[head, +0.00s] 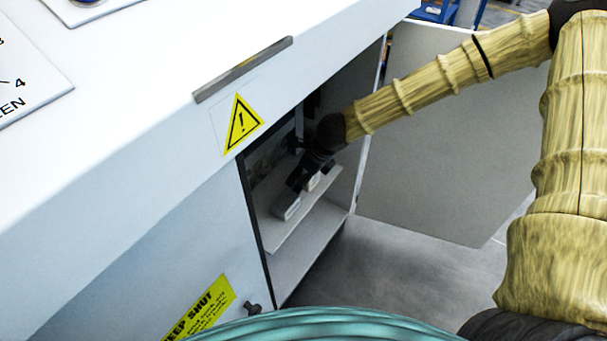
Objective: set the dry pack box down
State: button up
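My gripper (300,184) reaches into the open cabinet, just over its shelf (295,238). A small pale box (286,208), which may be the dry pack box, is at the gripper's fingertips, at the shelf's left part. I cannot tell whether the fingers grip it or whether it rests on the shelf. A second small white item (314,182) shows just right of the gripper, partly hidden by it. The fingers are dark and small, and their gap is unclear.
The cabinet door (430,140) stands open to the right, behind my arm. The cabinet's left frame and the white machine top close in the opening. A lower compartment floor (300,262) looks bare. A teal rounded thing (330,325) lies at the bottom edge.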

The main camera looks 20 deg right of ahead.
jog(key=shift+r, duration=0.1)
jog(key=p+v, duration=0.4)
jog(key=v, duration=0.8)
